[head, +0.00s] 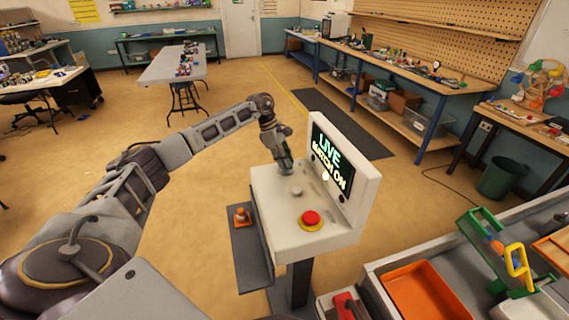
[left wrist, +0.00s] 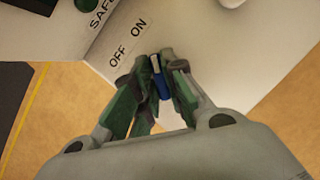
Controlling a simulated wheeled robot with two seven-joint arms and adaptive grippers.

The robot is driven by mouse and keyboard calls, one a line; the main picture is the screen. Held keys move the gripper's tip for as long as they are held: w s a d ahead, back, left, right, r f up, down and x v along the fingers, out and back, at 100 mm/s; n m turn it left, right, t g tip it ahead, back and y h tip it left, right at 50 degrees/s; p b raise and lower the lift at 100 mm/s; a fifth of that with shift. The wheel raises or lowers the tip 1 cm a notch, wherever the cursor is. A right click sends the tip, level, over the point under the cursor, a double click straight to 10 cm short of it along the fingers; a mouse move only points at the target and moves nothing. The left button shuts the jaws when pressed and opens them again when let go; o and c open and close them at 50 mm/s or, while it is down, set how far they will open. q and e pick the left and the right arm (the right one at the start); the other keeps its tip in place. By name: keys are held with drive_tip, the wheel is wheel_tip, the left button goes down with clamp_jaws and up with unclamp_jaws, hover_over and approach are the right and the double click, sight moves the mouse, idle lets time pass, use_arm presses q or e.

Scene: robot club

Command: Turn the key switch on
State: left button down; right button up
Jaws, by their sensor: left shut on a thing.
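The white control console (head: 285,222) stands on a dark post in the middle of the head view. Its upright panel has a screen (head: 330,163) with "LIVE" and a second line that seems to read "SWITCH ON". My left gripper (head: 285,165) is at the console's far left corner. In the left wrist view its green fingers (left wrist: 160,92) are shut on a blue key (left wrist: 160,75). "OFF" (left wrist: 118,57) and "ON" (left wrist: 139,27) labels lie beside it. The fingers hide the key's lower part and the lock, so I cannot tell its exact angle. My right gripper is not in view.
The console top also bears a red button (head: 311,218) on a yellow base and a pale knob (head: 296,191). A small orange cone (head: 242,216) stands on a low dark ledge at left. An orange tray (head: 424,292) is at lower right. Open floor lies behind.

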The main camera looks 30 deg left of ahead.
use_arm(q)
drive_tip(key=shift+w+m, duration=0.1)
drive_tip(key=shift+m, duration=0.5)
drive_tip(key=shift+m+g+b, duration=0.4)
drive_tip(key=shift+m+b, duration=0.05)
drive_tip(key=shift+m, duration=0.05)
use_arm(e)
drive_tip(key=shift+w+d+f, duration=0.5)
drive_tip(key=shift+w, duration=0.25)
use_arm(q)
drive_tip(key=shift+r, duration=0.1)
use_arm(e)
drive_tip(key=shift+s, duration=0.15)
use_arm(q)
drive_tip(key=c, duration=1.5)
unclamp_jaws()
drive_tip(key=shift+w+a+v, duration=0.1)
drive_tip(key=shift+v, duration=2.9)
drive_tip(key=shift+w+a+v, duration=0.1)
drive_tip(key=shift+v, duration=2.85)
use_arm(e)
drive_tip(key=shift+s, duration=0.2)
use_arm(q)
drive_tip(key=shift+s, duration=0.15)
